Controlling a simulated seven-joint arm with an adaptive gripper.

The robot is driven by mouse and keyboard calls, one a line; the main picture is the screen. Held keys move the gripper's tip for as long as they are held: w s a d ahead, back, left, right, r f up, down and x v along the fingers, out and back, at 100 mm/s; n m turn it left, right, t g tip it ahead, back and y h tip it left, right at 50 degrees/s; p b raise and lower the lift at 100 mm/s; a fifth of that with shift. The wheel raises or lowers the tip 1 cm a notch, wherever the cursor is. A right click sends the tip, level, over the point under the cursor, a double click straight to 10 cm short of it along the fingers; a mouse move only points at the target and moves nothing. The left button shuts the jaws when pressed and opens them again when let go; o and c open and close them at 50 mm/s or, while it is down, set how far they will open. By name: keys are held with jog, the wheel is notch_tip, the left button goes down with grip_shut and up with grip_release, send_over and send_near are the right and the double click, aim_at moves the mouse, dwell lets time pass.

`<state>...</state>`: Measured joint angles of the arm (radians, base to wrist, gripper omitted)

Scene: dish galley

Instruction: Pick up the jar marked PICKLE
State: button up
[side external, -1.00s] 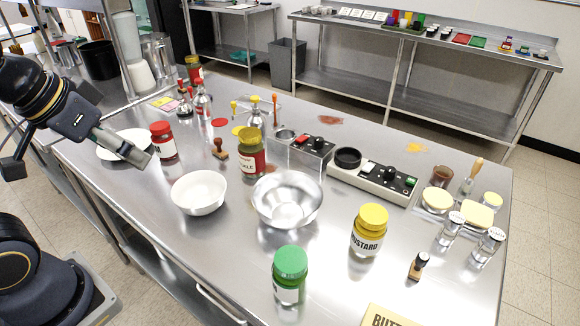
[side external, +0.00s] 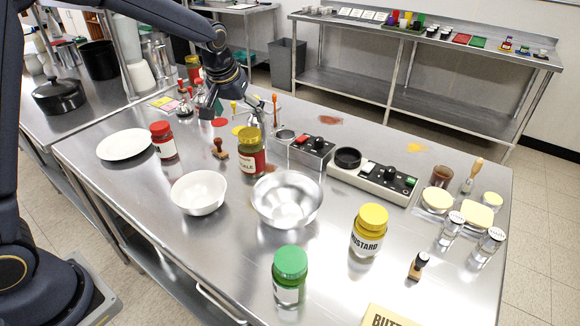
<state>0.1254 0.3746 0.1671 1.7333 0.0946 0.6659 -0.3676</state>
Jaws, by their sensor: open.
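The jar marked PICKLE (side external: 251,160) stands upright on the steel table, left of centre. My gripper (side external: 212,104) is open and hangs above the table, behind and a little left of the jar in the picture. It is apart from the jar. Its fingers are small and dark and partly merge with the bottles behind them.
A white bowl (side external: 198,193) and a steel bowl (side external: 287,201) stand in front of the jar. A red-lidded jar (side external: 163,142) and wooden stamp (side external: 219,149) are to its left, a switch box (side external: 311,150) to its right. Mustard (side external: 369,232) and green-lidded (side external: 289,272) jars stand nearer.

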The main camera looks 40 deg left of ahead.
aim_at(252, 147)
jog(key=x, duration=1.5)
jog(key=shift+s+a, duration=0.15)
jog(key=shift+s, duration=0.05)
jog(key=c, duration=1.6)
jog(key=shift+c, duration=0.4)
jog(key=shift+r, duration=0.1)
